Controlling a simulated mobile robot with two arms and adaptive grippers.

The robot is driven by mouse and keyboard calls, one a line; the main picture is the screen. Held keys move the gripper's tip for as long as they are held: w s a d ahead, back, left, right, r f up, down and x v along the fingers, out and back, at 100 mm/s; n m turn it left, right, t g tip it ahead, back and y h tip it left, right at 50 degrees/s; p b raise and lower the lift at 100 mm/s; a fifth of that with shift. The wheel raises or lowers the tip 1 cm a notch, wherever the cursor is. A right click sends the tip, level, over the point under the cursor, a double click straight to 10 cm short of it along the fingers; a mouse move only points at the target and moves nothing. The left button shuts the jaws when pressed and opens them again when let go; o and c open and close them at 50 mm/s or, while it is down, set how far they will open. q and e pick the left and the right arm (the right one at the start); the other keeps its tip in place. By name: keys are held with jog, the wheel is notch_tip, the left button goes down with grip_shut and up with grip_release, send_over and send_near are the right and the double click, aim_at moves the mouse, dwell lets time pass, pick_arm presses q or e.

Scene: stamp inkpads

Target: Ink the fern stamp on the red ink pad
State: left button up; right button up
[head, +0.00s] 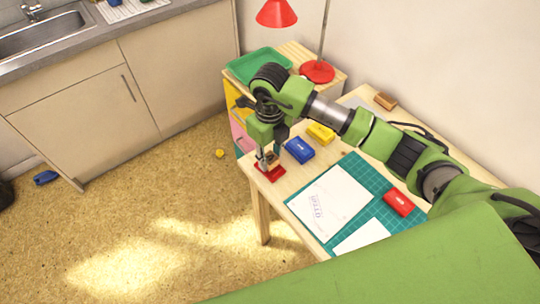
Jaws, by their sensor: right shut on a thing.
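The red ink pad (258,168) lies flat at the left corner of the wooden table. My right gripper (267,158) points down right above it, shut on a small wooden stamp (273,159). The stamp is mostly hidden by the fingers; its fern design cannot be seen. The stamp's lower end is at the pad; whether it touches is too small to tell. My left gripper is not in view.
A blue box (299,150) and a yellow box (320,133) stand right of the pad. A green mat (376,185) bears white paper (328,202) and a red box (398,202). A wooden block (385,100) lies at the back. A drawer unit carries a green tray (240,68) and red lamp (317,72).

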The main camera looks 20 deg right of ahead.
jog(key=shift+f+b, duration=0.5)
jog(key=shift+f, duration=0.1)
dwell(1.7)
jog(key=shift+r, duration=0.25)
jog(key=shift+r+p, duration=0.35)
jog(key=shift+r, duration=0.05)
dwell(0.3)
jog(key=shift+r+p, duration=1.75)
jog(key=shift+r, duration=1.05)
